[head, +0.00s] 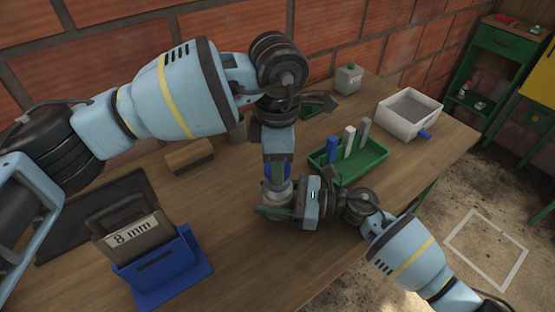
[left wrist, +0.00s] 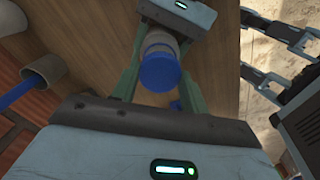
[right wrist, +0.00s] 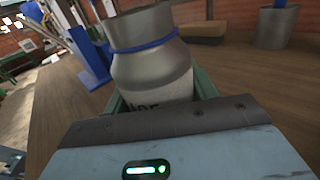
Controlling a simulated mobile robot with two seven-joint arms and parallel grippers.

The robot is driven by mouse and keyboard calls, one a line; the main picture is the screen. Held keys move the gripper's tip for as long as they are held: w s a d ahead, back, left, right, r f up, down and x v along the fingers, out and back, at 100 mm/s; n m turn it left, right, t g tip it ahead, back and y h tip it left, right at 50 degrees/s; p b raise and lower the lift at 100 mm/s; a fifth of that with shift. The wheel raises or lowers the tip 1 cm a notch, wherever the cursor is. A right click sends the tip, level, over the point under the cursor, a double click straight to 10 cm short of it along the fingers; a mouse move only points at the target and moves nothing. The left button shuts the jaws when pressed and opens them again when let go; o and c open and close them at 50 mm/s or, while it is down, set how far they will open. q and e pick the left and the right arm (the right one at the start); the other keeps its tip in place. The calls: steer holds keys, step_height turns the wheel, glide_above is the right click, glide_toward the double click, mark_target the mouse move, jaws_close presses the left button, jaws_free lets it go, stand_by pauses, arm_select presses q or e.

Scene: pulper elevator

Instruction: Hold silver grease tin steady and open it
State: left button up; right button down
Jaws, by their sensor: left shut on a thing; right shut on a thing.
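The silver grease tin (right wrist: 152,72) stands between my two grippers over the wooden table. In the right wrist view it has a blue band around its neck and a partly hidden dark-lettered label. My right gripper (head: 275,210) comes from the right and is shut on its lower body. My left gripper (head: 277,185) points down from above and is shut on its top. In the left wrist view a round blue face (left wrist: 160,72) sits between the left fingers. I see no clear gap between top and body. Whether the tin's base touches the table is hidden.
A green tray (head: 372,172) with upright blue, white and grey pieces stands just right. A blue holder (head: 165,278) with a plate marked 8 mm is front left. A brown block (head: 190,155), a grey can (head: 348,78) and a white bin (head: 405,122) stand further back.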

arm_select(q)
steer(key=shift+r, duration=1.95)
arm_select(e)
steer(key=shift+c, duration=2)
jaws_free()
arm_select(q)
step_height(320, 180, down, 3)
steer(key=shift+f+b, duration=0.2)
steer(key=shift+b, duration=0.55)
arm_select(e)
steer(key=d, duration=0.3)
steer(key=s+d, duration=0.1)
steer(key=d, duration=0.6)
steer(key=shift+s+d+f, duration=0.15)
steer(key=shift+s+d, duration=0.05)
steer(key=shift+s, duration=0.15)
arm_select(q)
steer(key=shift+f, duration=0.2)
arm_select(e)
steer(key=shift+s+d, duration=0.1)
steer(key=shift+d, duration=0.65)
